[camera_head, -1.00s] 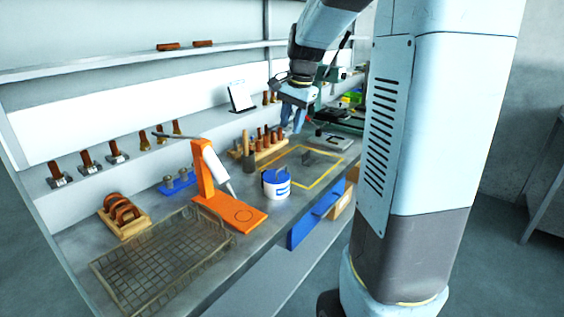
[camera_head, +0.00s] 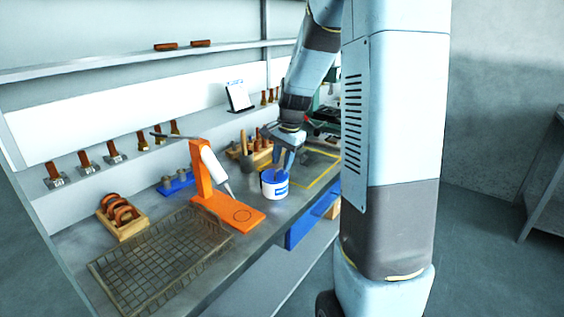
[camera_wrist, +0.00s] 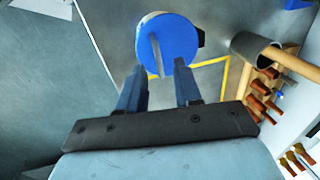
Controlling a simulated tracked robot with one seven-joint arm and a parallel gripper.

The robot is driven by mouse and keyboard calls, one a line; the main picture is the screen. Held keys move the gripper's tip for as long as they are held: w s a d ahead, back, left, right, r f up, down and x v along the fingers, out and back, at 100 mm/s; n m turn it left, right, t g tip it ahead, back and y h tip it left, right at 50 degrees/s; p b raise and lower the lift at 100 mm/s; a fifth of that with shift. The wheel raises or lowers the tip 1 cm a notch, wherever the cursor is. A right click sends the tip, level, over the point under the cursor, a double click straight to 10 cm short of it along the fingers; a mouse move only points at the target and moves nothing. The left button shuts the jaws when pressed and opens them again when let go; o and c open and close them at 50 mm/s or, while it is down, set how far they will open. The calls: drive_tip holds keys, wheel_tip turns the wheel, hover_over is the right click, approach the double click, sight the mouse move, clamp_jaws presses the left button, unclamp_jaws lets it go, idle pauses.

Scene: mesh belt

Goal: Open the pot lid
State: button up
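The pot (camera_head: 274,191) is a small white container with blue markings, standing on the bench in the head view. Its round blue lid (camera_head: 268,177) is on top. In the wrist view the lid (camera_wrist: 180,42) has a raised straight bar handle (camera_wrist: 155,54) across it. My gripper (camera_head: 283,167) is just above the lid in the head view. In the wrist view my gripper (camera_wrist: 159,68) is open, with its two blue fingers apart and the lid ahead of the fingertips. One finger lies to each side of the bar handle, and nothing is held. Whether the tips touch the lid is unclear.
An orange stand (camera_head: 229,209) with a tilted white tube is left of the pot. A wire mesh basket (camera_head: 160,262) lies farther left. A wooden rack with tools (camera_head: 262,158) stands behind the pot. A yellow outlined area (camera_head: 318,180) to the right looks mostly clear.

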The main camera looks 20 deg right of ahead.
drive_tip(key=shift+f, duration=0.4)
clamp_jaws()
idle(1.3)
